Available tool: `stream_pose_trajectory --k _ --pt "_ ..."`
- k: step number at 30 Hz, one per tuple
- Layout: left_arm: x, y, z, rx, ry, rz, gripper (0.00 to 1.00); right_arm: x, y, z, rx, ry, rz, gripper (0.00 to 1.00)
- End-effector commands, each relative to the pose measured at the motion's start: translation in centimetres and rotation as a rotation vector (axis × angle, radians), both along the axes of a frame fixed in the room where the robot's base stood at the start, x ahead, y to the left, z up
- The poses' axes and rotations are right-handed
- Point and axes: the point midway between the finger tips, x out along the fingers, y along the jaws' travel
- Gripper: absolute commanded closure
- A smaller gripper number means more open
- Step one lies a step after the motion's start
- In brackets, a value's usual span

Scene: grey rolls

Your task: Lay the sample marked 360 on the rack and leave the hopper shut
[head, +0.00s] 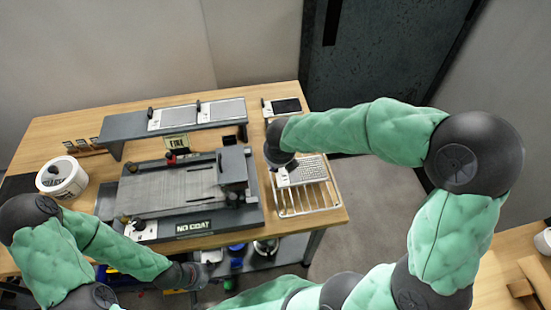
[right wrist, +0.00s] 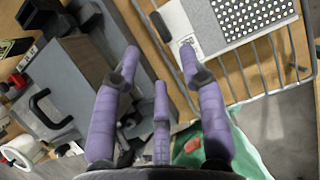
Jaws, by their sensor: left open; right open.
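A flat grey-and-white sample (head: 306,171) with a dotted face lies on the wire rack (head: 310,211) at the table's right end. In the right wrist view the dotted sample (right wrist: 258,18) lies across the rack's bars (right wrist: 262,72); I cannot read its number. My right gripper (right wrist: 158,62) is open and empty just beside the sample's near end. The hopper looks to be the grey box (head: 233,166) on the coating machine; I cannot tell whether it is shut. My left gripper (head: 197,275) is open, low at the table's front edge.
More sample cards (head: 221,111) lie on the grey shelf (head: 128,126) behind the machine. Another dark card (head: 286,106) lies at the back right. A white tub (head: 62,180) stands at the left. A "NO COAT" sign (head: 194,227) is at the machine's front.

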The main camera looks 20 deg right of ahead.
Motion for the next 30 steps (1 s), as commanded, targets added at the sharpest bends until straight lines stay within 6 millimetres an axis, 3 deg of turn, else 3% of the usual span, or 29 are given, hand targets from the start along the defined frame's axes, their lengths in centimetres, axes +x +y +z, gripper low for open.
stream_pose_trajectory --k 3,9,30 --pt "0.0 0.0 1.2 0.0 0.0 0.0 0.53 -0.8 0.2 2.2 0.0 -0.001 0.001 0.58" --pt "0.0 0.0 1.8 0.0 0.0 0.0 0.53 -1.5 0.4 3.8 0.0 0.0 0.0 0.58" --pt "0.0 0.0 1.8 0.0 0.0 0.0 0.53 -1.6 0.4 4.0 0.0 0.001 0.0 0.58"
